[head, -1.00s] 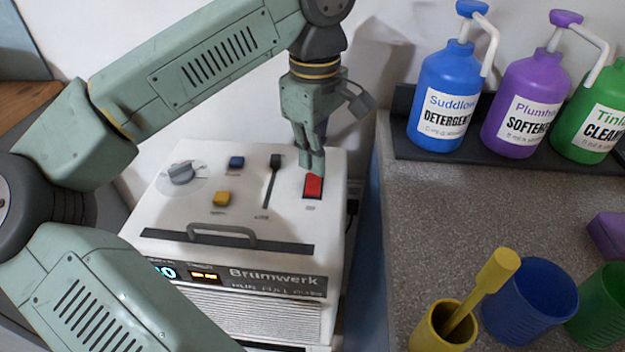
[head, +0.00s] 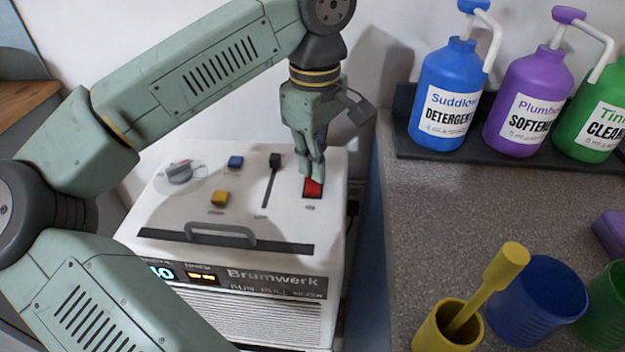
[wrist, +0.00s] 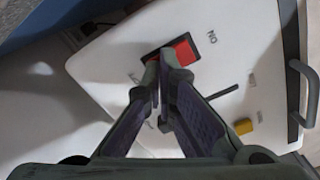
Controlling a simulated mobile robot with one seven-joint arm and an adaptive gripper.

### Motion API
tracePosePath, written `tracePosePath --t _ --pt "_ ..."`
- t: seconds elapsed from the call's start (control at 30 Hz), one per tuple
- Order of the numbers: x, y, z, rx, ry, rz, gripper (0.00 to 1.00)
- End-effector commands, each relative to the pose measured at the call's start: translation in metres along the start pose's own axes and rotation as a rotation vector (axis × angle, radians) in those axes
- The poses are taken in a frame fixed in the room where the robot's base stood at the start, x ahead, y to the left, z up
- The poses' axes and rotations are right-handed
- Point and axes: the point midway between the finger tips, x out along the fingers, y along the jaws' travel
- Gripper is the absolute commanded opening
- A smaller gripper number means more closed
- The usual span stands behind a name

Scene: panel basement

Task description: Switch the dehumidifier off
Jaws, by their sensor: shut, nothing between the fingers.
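The dehumidifier (head: 190,218) is a white box with a control panel on top and a lit display on its front. Its red rocker switch (head: 313,188) sits at the top right of the panel and also shows in the wrist view (wrist: 186,52). My gripper (head: 313,176) is shut and empty, pointing down with its fingertips at the switch's far edge. In the wrist view the fingertips (wrist: 170,60) overlap the dark frame and part of the red rocker. I cannot tell whether they touch it. The front display still glows, with digits and amber marks.
The panel also has a grey dial (head: 180,172), a blue button (head: 236,162), a yellow button (head: 219,198), a black slider (head: 274,162) and a grey handle (head: 220,234). A counter at right holds pump bottles (head: 445,95) and cups (head: 535,300).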

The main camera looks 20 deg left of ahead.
Motion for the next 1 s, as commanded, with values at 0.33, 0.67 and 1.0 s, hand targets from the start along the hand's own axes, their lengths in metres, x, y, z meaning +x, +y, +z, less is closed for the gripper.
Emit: tracePosePath --t 0.33,0.67,1.0 --pt "0.006 0.000 0.000 0.000 0.000 0.000 0.00" --pt "-0.009 0.000 0.000 0.000 -0.001 0.000 0.00" --pt "-0.037 0.000 0.000 0.001 0.000 0.000 0.00"
